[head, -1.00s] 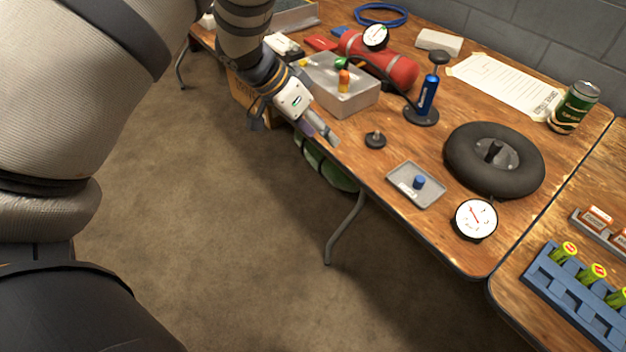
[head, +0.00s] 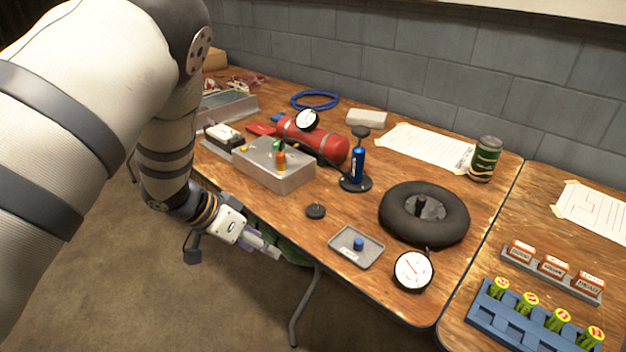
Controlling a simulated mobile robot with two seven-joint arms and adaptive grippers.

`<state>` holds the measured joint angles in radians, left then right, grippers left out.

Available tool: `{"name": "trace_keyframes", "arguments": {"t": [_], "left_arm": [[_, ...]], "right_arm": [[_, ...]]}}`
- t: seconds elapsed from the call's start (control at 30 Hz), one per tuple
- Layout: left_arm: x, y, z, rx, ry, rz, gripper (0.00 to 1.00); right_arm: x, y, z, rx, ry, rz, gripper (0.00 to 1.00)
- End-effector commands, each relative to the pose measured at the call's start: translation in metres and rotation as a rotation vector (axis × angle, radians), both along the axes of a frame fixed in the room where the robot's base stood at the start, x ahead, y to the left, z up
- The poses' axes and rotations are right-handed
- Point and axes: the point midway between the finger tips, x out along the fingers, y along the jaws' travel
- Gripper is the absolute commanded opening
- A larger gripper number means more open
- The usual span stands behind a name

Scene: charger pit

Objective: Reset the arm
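My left arm comes in from the left, and its gripper (head: 268,246) hangs at the front edge of the wooden table, below and left of the grey tray. The fingers look close together and point right. Whether they are shut or slightly open is too small to tell, and I see nothing held. My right gripper is not in view.
The table (head: 330,190) holds a metal box (head: 275,172), a red tank (head: 325,142), a blue hand pump (head: 357,168), a black tire (head: 400,228), a gauge (head: 413,271) and a small grey tray (head: 345,254). A blue battery rack (head: 510,318) stands at right. Floor in front is clear.

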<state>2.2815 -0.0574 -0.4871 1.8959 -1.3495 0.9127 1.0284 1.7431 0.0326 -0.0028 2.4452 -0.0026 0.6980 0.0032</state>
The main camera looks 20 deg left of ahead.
Motion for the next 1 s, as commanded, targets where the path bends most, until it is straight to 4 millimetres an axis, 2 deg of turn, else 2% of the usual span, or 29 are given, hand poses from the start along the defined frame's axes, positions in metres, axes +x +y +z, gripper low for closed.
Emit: {"name": "trace_keyframes", "arguments": {"t": [0.07,0.17,0.2,0.27,0.3,0.37,0.4,0.5,0.53,0.6,0.7,1.0], "left_arm": [[-0.009,-0.005,-0.014,-0.01,0.013,0.021,0.51],[-0.054,-0.018,-0.067,-0.009,0.072,0.119,0.51],[-0.084,-0.023,-0.093,0.009,0.118,0.171,0.51],[-0.136,-0.028,-0.125,0.06,0.206,0.24,0.51],[-0.172,-0.03,-0.14,0.1,0.273,0.274,0.51],[-0.224,-0.032,-0.154,0.163,0.376,0.307,0.51],[-0.257,-0.034,-0.159,0.204,0.443,0.318,0.51],[-0.322,-0.036,-0.159,0.285,0.584,0.327,0.51],[-0.335,-0.036,-0.158,0.302,0.616,0.325,0.51],[-0.358,-0.037,-0.154,0.332,0.667,0.323,0.51],[-0.371,-0.037,-0.152,0.349,0.699,0.318,0.51],[-0.37,-0.037,-0.152,0.351,0.697,0.318,0.51]], "right_arm": [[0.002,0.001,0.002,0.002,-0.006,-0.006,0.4],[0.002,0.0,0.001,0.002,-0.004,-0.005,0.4],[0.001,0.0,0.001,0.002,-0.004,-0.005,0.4],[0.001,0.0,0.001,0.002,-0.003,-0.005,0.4],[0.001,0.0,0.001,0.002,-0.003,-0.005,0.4],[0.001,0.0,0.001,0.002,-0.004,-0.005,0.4],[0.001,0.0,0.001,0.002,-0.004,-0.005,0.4],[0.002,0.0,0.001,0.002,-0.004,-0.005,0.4],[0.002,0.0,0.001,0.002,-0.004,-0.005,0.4],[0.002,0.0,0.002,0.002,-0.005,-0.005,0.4],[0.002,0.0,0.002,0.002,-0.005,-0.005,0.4],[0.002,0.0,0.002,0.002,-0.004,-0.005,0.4]]}}
